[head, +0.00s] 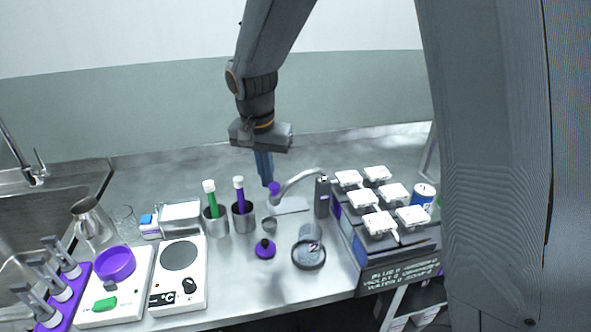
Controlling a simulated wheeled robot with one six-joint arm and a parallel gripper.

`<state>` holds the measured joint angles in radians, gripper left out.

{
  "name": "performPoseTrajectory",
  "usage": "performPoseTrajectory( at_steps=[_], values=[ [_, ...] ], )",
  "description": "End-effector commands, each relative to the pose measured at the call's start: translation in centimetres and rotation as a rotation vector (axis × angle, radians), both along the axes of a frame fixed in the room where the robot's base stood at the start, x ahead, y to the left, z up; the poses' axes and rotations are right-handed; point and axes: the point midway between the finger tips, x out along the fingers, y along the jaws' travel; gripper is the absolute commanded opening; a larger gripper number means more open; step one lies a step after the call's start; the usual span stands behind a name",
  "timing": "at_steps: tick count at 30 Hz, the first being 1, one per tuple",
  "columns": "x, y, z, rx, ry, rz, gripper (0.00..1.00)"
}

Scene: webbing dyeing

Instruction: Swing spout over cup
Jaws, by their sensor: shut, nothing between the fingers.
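The spout (297,179) is a grey curved tube with a purple tip at its left end. It runs from a dark upright post (322,198) on the right. A small grey cup (269,226) stands on the bench in front of the purple tip, not directly under it in this view. My gripper (266,182) points down with its blue fingers shut and empty. Its fingertips are at the purple tip, just to its left; I cannot tell whether they touch.
Two grey beakers with a green (212,204) and a purple (240,198) tube stand left. A purple-based knob (265,249) and a grey cylinder (308,249) stand in front. A rack with several white blocks (380,223) stands right. A hotplate (178,285) and scale (115,295) sit front left.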

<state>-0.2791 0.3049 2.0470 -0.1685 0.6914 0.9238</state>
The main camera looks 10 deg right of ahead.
Motion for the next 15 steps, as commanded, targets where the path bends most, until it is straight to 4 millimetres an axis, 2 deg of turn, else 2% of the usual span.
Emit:
performPoseTrajectory(
  at_steps=[6,15],
  values=[
    [-1.03,-0.23,0.06,0.0,0.0,0.0,0.0],
    [-1.08,-0.26,0.0,0.0,0.0,0.0,0.0]
  ],
)
